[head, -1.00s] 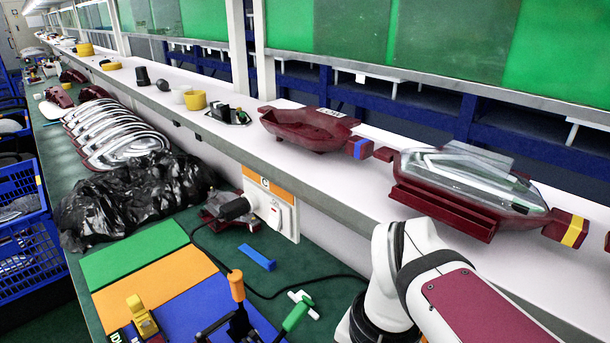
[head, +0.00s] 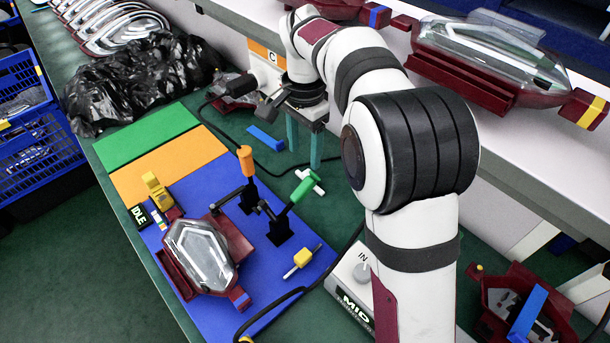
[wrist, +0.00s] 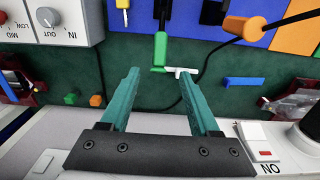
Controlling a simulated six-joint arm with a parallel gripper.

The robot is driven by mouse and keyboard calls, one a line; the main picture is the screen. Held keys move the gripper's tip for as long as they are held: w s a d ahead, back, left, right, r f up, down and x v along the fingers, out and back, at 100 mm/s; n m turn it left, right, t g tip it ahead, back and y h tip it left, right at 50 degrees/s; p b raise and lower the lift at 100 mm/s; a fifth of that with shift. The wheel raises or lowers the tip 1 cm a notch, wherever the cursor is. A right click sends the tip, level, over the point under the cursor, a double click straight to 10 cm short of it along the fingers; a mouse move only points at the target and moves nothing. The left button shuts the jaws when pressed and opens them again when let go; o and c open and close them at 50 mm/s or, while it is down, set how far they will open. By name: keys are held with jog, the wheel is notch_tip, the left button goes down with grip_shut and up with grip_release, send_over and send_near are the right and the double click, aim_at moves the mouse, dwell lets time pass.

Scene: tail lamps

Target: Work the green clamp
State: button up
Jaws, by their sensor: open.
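The green clamp has a green handle (head: 305,188) leaning up and right from its black base (head: 280,232) on the blue mat (head: 300,262). A lamp with a clear lens (head: 202,256) and dark red housing lies in a fixture left of the clamps. My gripper (head: 303,152) points down with teal fingers apart and empty, behind the green handle, near the wall box. In the wrist view the green handle (wrist: 160,50) shows beyond the fingertips, between them in the picture and apart from them. The orange-handled clamp (head: 246,160) stands beside the green one.
A white T-shaped piece (head: 309,181) lies behind the green handle, and a blue block (head: 265,138) lies farther back. A yellow-headed tool (head: 302,258) lies on the blue mat. A control box with a knob (head: 352,283) and a dark cable are at the right. My arm covers much of the right side.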

aim_at(304, 184)
notch_tip(304, 184, down, 11)
jog(key=shift+f, duration=0.2)
grip_shut()
dwell(0.3)
jog(key=shift+r, duration=0.1)
dwell(1.0)
